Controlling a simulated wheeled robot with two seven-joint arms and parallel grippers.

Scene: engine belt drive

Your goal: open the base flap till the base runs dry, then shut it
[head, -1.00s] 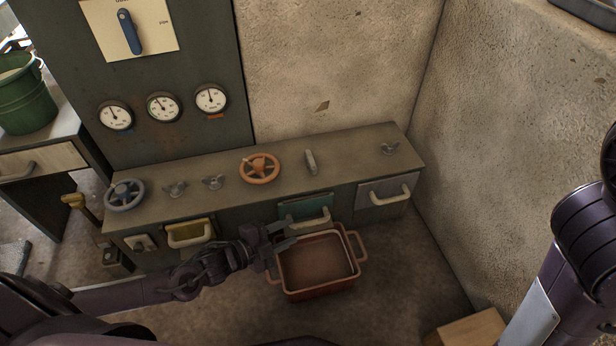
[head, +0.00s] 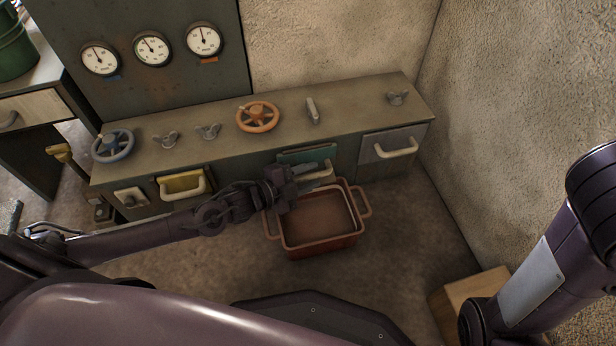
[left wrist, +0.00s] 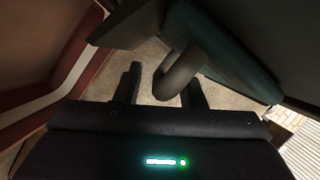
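A teal flap (head: 306,155) with a pale curved handle (head: 322,174) is in the front of the long grey base (head: 230,140). My left gripper (head: 302,178) is at this handle, just above the rim of a red tub (head: 322,243). In the left wrist view the open fingers (left wrist: 160,88) stand either side of the curved handle (left wrist: 180,72), nearer the right finger; contact cannot be told. The teal flap also shows there (left wrist: 235,60). How far it stands open is unclear. The tub's inside looks brownish. My right gripper is out of view.
A yellow flap (head: 182,184) and a grey flap (head: 392,143) flank the teal one. An orange handwheel (head: 257,117), a blue handwheel (head: 113,146) and a small lever (head: 312,110) are on top. Gauges (head: 152,50) hang behind. A wooden box (head: 455,300) stands at lower right.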

